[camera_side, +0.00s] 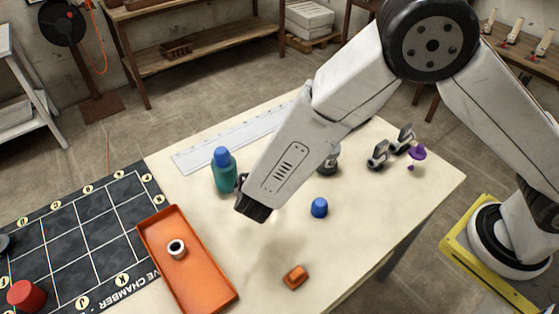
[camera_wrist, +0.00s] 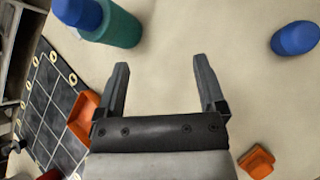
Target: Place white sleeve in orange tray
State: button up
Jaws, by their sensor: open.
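The white sleeve (camera_side: 177,248) is a short ring with a dark opening. It sits inside the orange tray (camera_side: 213,283), toward the tray's far half, in the side view. Part of the tray (camera_wrist: 84,115) shows at the left of the wrist view; the sleeve cannot be made out there. My gripper (camera_side: 250,205) is above the table, to the right of the tray and apart from the sleeve. In the wrist view my gripper (camera_wrist: 162,85) has its two fingers wide apart with only bare table between them.
A teal bottle with a blue cap (camera_side: 224,172) stands close by my gripper. A blue cap (camera_side: 319,207) and an orange piece (camera_side: 295,277) lie on the table. A black gridded mat (camera_side: 85,235) holds a red cylinder (camera_side: 26,295). A ruler (camera_side: 230,135) lies behind.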

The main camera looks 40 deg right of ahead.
jog(key=s+d+r+m+g+y, duration=0.1)
jog(key=s+d+r+m, duration=0.2)
jog(key=d+m, duration=0.4)
jog(key=s+d+r+m+g+y, duration=0.2)
jog(key=s+d+r+m, duration=0.2)
jog(key=m, duration=0.6)
jog(key=s+d+r+m+g+y, duration=0.1)
jog(key=s+d+r+m+g, duration=0.1)
jog(key=s+d+m, duration=0.5)
jog(key=d+r+m, duration=0.1)
jog(key=d, duration=0.3)
jog(key=shift+r+m+y, duration=0.3)
jog(key=shift+m+y, duration=0.1)
